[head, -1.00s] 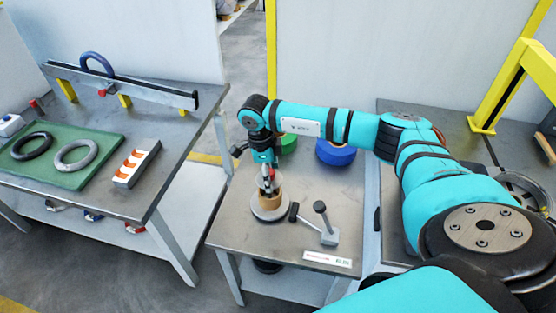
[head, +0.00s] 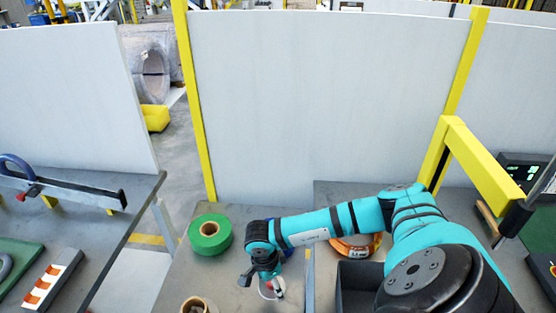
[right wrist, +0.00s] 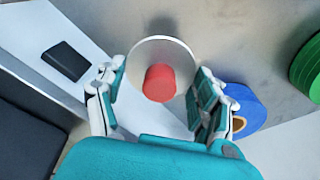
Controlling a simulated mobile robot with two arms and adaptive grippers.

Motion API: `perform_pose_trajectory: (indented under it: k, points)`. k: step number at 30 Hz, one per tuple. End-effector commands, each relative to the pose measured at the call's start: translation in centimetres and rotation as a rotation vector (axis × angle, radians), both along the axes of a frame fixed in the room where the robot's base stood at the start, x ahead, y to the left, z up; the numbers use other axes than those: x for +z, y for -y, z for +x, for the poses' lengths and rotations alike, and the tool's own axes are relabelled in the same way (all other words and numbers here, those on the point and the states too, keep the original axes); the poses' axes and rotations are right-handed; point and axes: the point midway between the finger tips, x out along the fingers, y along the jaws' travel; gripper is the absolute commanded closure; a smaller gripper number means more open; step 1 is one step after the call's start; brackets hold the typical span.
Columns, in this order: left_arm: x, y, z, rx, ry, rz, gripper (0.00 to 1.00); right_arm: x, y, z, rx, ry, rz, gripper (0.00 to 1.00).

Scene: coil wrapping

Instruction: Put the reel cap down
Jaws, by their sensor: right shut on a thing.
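The reel cap is a pale grey disc with a red knob. In the right wrist view the cap (right wrist: 145,55) sits between the fingers of my right gripper (right wrist: 158,88), which is shut on it. In the head view my right gripper (head: 272,289) holds the cap low at the picture's bottom edge, over the middle table. The cap is small and partly hidden there, so I cannot tell whether it touches the table. The brown core (head: 187,309) stands to the left, cut off by the bottom edge. My left gripper is not in view.
A green roll (head: 195,240) lies on the middle table, left of my right arm. A blue roll (right wrist: 250,105) shows right of the gripper in the wrist view. An orange roll (head: 345,250) and a dark bin (head: 350,290) are to the right. A partition (head: 310,100) stands behind.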

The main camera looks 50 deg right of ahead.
Motion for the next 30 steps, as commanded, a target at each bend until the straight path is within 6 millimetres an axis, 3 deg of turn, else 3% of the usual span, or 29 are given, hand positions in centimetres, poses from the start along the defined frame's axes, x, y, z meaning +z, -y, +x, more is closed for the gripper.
perform_pose_trajectory:
  k: [3, 8, 15, 19, 29, 30]
  points:
    - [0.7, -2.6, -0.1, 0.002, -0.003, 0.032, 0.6, -2.1, -0.1, 0.0, -0.002, -0.003, 0.0, 0.69]
    - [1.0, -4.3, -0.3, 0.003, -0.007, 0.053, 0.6, -3.8, 0.0, 0.0, -0.002, -0.003, 0.0, 0.69]
    - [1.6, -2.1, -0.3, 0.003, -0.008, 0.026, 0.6, -7.1, -0.1, 0.0, -0.004, -0.003, 0.0, 0.69]
    - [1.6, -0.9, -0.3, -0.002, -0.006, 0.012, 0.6, -7.9, 0.0, 0.0, -0.003, -0.001, -0.002, 0.69]
    - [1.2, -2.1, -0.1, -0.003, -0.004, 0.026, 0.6, -8.4, 0.0, 0.0, -0.003, -0.001, -0.002, 0.69]
    - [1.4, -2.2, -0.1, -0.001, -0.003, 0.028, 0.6, -8.2, 0.0, 0.0, -0.003, -0.001, -0.002, 0.25]
